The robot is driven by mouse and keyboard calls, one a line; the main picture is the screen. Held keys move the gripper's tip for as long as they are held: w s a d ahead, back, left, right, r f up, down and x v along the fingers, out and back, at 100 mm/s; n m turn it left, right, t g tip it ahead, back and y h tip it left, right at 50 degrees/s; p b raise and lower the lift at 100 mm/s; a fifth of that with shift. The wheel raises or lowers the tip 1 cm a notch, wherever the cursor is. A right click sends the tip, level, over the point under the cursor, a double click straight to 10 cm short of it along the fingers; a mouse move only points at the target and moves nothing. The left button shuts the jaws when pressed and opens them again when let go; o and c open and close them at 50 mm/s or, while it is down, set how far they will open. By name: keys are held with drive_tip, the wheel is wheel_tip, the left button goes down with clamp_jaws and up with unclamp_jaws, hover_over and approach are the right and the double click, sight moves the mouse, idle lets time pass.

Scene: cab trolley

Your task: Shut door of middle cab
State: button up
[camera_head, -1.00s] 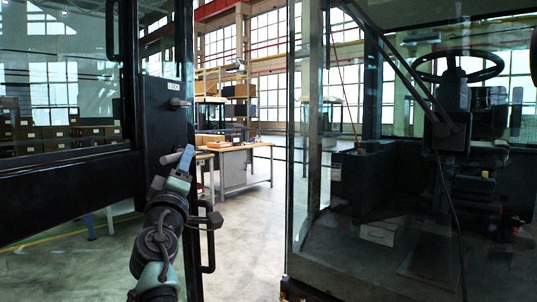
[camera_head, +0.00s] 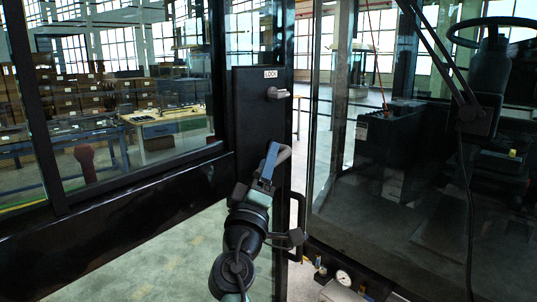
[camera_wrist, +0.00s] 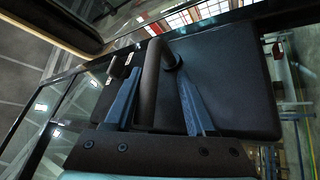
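The cab door (camera_head: 120,205) is black framed with a large glass pane, and fills the left of the head view. Its edge panel carries a LOCK label (camera_head: 270,73) and a metal knob (camera_head: 278,93). The door stands ajar, with a narrow gap to the cab's glass front (camera_head: 345,150). My gripper (camera_head: 272,160) is at the door's edge panel. In the wrist view, its two blue fingers (camera_wrist: 160,98) are apart, on either side of the dark curved door handle (camera_wrist: 150,85). The handle lies nearer the left finger, with space to the right one; contact is unclear.
The cab interior on the right has a steering wheel (camera_head: 492,35) and a dark console (camera_head: 388,135). A gauge (camera_head: 343,277) and fittings sit low by the cab sill. Shelves with boxes (camera_head: 75,95) and a workbench (camera_head: 165,128) show through the door glass.

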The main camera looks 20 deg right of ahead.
sight(215, 220)
drive_tip(key=shift+w+a+f, duration=0.1)
drive_tip(key=shift+w+a, duration=0.2)
drive_tip(key=shift+a, duration=0.1)
drive_tip(key=s+a+f+b, duration=0.1)
drive_tip(key=s+a, duration=0.1)
drive_tip(key=a, duration=0.1)
drive_tip(key=s+a+f+b, duration=0.1)
drive_tip(key=s+a+f, duration=0.1)
drive_tip(key=s+a, duration=0.1)
drive_tip(key=s+a+f+b, duration=0.1)
drive_tip(key=s+a+f, duration=0.1)
drive_tip(key=a, duration=0.3)
drive_tip(key=shift+s+a+f+b, duration=0.1)
drive_tip(key=shift+s+a+b, duration=0.1)
drive_tip(key=shift+s+b, duration=0.2)
idle(0.8)
drive_tip(key=shift+s, duration=0.1)
idle(0.4)
